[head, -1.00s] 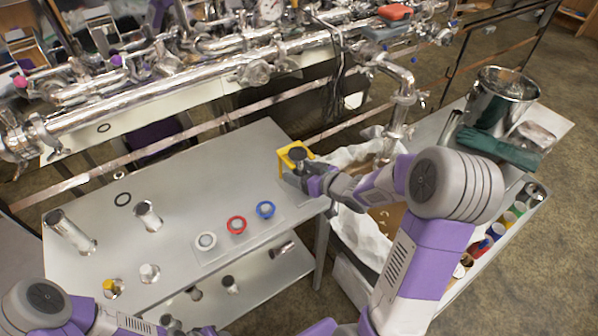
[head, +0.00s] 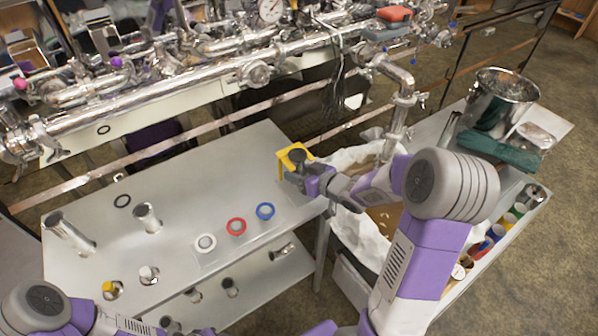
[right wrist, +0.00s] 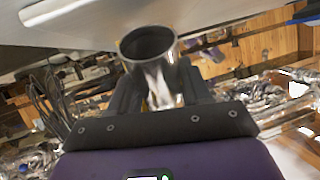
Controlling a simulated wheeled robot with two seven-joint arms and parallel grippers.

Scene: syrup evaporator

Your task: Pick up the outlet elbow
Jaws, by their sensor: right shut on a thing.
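The outlet elbow (right wrist: 152,62) appears in the right wrist view as a shiny metal tube with its round open end towards the camera. It sits between the two dark fingers of my right gripper (right wrist: 153,92), which is shut on it. In the head view, my right gripper (head: 300,174) is at the yellow stand (head: 288,151) on the table's right back corner. The elbow's dark round opening (head: 297,155) shows at the stand, and its lower part is hidden. I cannot tell whether it touches the stand. My left gripper (head: 200,330) is at the bottom edge, its fingers unclear.
The evaporator piping (head: 150,92) runs behind. A white-lined bin (head: 345,232) is right of the table.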

